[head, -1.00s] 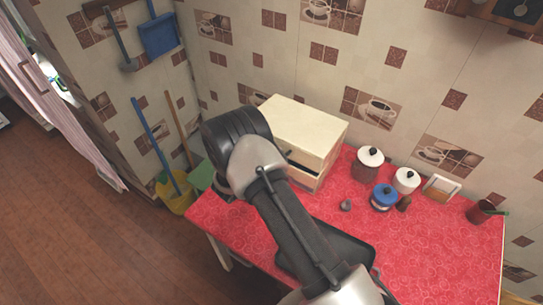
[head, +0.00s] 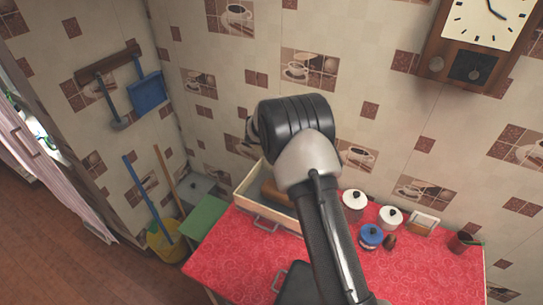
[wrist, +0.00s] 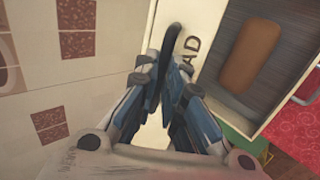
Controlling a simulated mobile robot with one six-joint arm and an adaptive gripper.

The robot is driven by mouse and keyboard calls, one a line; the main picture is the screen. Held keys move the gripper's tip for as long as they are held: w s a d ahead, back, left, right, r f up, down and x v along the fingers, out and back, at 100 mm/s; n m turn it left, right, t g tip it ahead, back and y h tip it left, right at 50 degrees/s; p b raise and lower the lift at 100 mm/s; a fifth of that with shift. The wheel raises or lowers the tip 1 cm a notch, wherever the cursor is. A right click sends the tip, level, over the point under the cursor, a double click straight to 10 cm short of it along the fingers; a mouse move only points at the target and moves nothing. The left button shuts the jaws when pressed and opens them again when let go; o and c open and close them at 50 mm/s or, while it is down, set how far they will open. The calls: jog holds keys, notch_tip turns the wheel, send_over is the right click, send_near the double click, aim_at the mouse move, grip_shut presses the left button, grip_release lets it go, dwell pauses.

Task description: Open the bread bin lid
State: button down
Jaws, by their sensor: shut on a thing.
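The cream bread bin (head: 245,186) stands open on the red counter by the tiled wall, with a brown loaf (head: 276,195) inside. In the wrist view its dark interior and the loaf (wrist: 250,55) show at the right. The cream lid (wrist: 203,22), with the letters "AD" visible, is raised beside the opening. My gripper (wrist: 165,70) is shut on the lid's dark handle (wrist: 169,45). In the head view my arm hides the gripper and most of the lid.
A green lid or board (head: 205,218) and a yellow bucket (head: 165,245) are at the left. A clock (head: 480,35) hangs above right.

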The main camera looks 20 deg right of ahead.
jog(key=w+d, duration=0.1)
jog(key=w+d+r+p, duration=0.2)
jog(key=w+d, duration=0.1)
jog(key=shift+w+r, duration=0.1)
jog(key=shift+r, duration=0.15)
jog(key=shift+w+d+r+p, duration=0.15)
jog(key=shift+w+d+p, duration=0.45)
jog(key=shift+w+d, duration=0.15)
jog(key=c, duration=2)
grip_release()
jog(key=shift+c, duration=0.2)
jog(key=o, duration=0.3)
jog(key=shift+o, duration=0.2)
jog(key=shift+s, duration=0.1)
jog(key=v, duration=1.2)
